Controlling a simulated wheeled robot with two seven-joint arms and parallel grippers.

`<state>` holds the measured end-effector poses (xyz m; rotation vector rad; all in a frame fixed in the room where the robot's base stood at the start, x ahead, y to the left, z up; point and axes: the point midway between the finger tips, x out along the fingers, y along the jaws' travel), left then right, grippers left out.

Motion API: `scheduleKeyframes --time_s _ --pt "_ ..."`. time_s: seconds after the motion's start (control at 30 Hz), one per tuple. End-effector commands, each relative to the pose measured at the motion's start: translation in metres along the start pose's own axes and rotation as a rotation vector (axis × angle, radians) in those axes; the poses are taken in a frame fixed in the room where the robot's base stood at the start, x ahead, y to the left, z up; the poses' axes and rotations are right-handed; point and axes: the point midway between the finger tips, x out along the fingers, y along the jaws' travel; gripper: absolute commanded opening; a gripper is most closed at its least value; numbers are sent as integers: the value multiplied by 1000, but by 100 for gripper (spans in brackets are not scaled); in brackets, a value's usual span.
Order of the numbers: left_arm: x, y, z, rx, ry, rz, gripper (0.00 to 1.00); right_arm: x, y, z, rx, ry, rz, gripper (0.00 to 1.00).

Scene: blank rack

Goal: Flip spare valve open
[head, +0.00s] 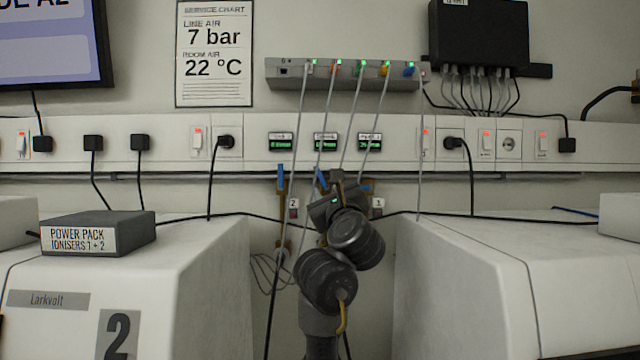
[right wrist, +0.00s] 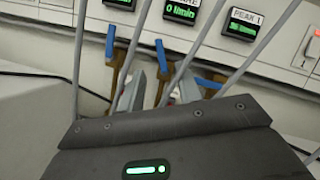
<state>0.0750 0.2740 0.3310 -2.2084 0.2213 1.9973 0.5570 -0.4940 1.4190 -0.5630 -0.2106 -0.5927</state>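Three brown valves with blue levers hang under the rail displays. The middle display (head: 326,142) sits over the middle valve, and its label looks like the spare one, reading 0 l/min. The middle valve's blue lever (right wrist: 161,58) stands nearly upright; in the head view it is partly hidden (head: 321,178). My right gripper (right wrist: 153,92) is just in front of and below this lever. Its pale fingers stand apart, with brown valve body visible between them. I cannot tell whether they touch it. My left gripper is in neither view.
The left valve's lever (right wrist: 110,41) is upright; the right valve's lever (right wrist: 205,82) lies sideways. White cabinets (head: 200,260) flank the gap, with a power pack (head: 98,233) on the left one.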

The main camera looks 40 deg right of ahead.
Motion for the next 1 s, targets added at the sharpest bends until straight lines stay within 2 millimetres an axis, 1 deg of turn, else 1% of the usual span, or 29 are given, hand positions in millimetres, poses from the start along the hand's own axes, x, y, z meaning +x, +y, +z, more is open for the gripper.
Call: scheduleKeyframes --time_s 0.03,0.07,0.1,0.23,0.3,0.4,0.5,0.7,0.97,1.0 --pt "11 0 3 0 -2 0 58 4 3 -6 2 1 2 35" --pt "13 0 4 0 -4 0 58 8 3 -5 2 1 5 35" --pt "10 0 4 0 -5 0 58 16 1 -2 1 3 2 35" --pt "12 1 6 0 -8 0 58 35 2 -2 3 1 4 35" --pt "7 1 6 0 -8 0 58 51 -1 0 0 4 2 35" --pt "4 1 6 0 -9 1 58 66 0 0 1 2 4 35" --pt "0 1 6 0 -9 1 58 78 0 0 0 2 3 35" --pt "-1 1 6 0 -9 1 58 87 1 0 1 -1 3 35" --pt "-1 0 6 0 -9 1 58 88 1 -1 1 -1 2 35" --pt "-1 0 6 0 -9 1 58 88 1 -1 1 -1 2 29"
